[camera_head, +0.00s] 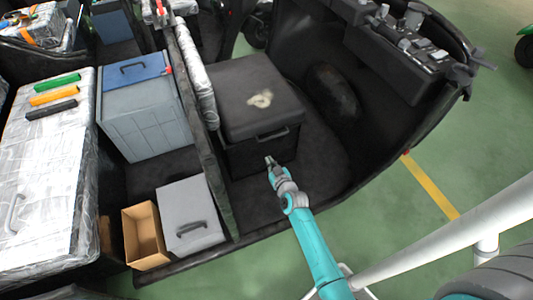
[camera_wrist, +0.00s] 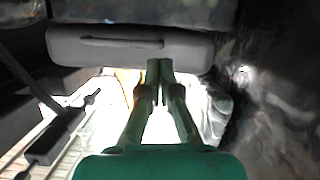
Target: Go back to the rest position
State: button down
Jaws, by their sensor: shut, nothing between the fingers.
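My gripper (camera_head: 269,161) is at the end of my teal arm, in front of the black seat box (camera_head: 253,100) in the rickshaw's front part. Its fingers are shut and hold nothing. In the wrist view my gripper (camera_wrist: 159,68) points up the picture, with both fingertips together. Behind the tips there is a grey padded panel with a slot-like handle (camera_wrist: 110,42). I cannot tell whether the fingertips touch it.
A grey box with a handle (camera_head: 190,218), an open cardboard box (camera_head: 145,236) and a blue-lidded grey bin (camera_head: 145,105) stand left of a dark partition (camera_head: 205,140). The dashboard (camera_head: 400,55) is at upper right. Green floor (camera_head: 390,215) is open beyond the rickshaw's edge.

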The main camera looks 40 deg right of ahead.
jog(key=shift+s+a+f, duration=0.15)
jog(key=shift+s+a, duration=0.05)
jog(key=shift+s, duration=0.4)
jog(key=shift+s+a+f, duration=0.1)
jog(key=shift+s+a, duration=0.05)
jog(key=shift+s, duration=0.45)
jog(key=s+a+r+y, duration=0.1)
jog(key=s+a+r, duration=0.1)
jog(key=s+a, duration=0.65)
jog(key=s+a+r+y, duration=0.15)
jog(key=s+a, duration=0.25)
jog(key=s, duration=0.9)
jog(key=s+a+r+n+y, duration=0.1)
jog(key=s+a+r, duration=0.2)
jog(key=s+r, duration=0.6)
jog(key=s+a+r+n+y, duration=0.1)
jog(key=s+a+r, duration=0.2)
jog(key=s+r, duration=0.6)
notch_tip(320, 180, up, 3)
jog(key=shift+s+a+f+t, duration=0.1)
jog(key=shift+s+a+t, duration=0.05)
jog(key=shift+a+t, duration=0.25)
